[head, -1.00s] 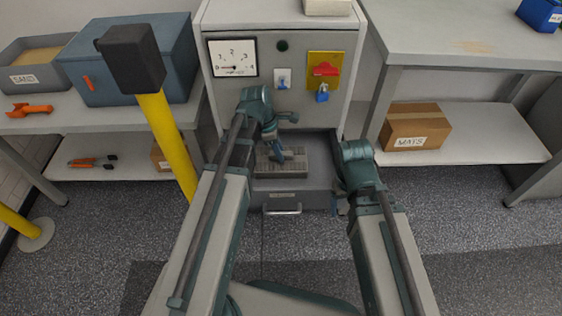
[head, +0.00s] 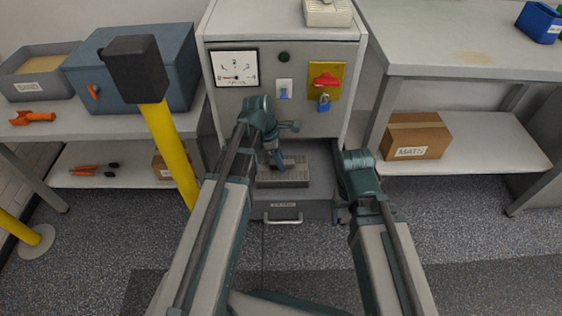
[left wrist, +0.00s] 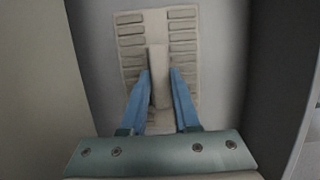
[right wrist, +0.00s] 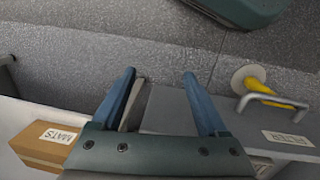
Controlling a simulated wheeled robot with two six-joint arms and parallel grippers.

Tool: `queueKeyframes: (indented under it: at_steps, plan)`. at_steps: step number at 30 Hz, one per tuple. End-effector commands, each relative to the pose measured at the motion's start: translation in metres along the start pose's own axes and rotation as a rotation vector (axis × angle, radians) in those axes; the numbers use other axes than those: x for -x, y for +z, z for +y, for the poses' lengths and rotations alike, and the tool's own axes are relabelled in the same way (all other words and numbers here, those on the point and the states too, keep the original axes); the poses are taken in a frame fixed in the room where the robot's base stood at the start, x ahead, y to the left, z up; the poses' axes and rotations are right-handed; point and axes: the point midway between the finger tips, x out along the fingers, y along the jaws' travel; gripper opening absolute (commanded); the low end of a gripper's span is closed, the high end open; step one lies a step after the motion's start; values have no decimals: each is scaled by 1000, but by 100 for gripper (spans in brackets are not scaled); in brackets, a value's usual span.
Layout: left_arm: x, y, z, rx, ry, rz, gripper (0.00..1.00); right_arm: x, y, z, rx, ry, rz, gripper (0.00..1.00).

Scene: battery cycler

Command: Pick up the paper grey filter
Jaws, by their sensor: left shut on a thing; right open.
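The grey filter (head: 283,179) is a flat slotted block with a raised central bar. It lies in the open drawer (head: 312,195) at the front of the cabinet. In the left wrist view the filter (left wrist: 183,28) shows rows of slots on both sides of the bar. My left gripper (head: 277,163) points down over the filter. Its blue fingers (left wrist: 160,75) are shut on the central bar. I cannot tell whether the filter is lifted off the drawer floor. My right gripper (right wrist: 160,85) is open, beside the drawer, with nothing held between its fingers.
The grey cabinet (head: 215,113) has a gauge, a red switch and a blue padlock above the drawer. The drawer handle (head: 283,221) faces me. A yellow post (head: 170,145) stands left. A cardboard box (head: 414,135) sits on the right shelf. The floor on the right is clear.

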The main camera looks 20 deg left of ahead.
Motion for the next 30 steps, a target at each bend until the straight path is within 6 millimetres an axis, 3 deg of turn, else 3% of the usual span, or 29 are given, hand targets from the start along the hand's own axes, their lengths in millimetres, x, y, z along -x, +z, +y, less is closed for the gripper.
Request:
queueKeyframes:
  at_steps: [6, 14, 15, 30]
  plan:
    - [12, 4, -2, 0, 0, -1, 0, 13, 1, 1, -1, -2, 0, 77]
    - [10, 2, -49, -2, -1, -1, 0, 10, 1, 1, -1, -2, 0, 77]
    - [24, 7, -42, -1, 0, -1, 0, 25, 2, 2, -1, -3, 0, 77]
    - [120, 34, -40, 0, 0, -1, 0, 124, 7, 11, -3, -10, -1, 77]
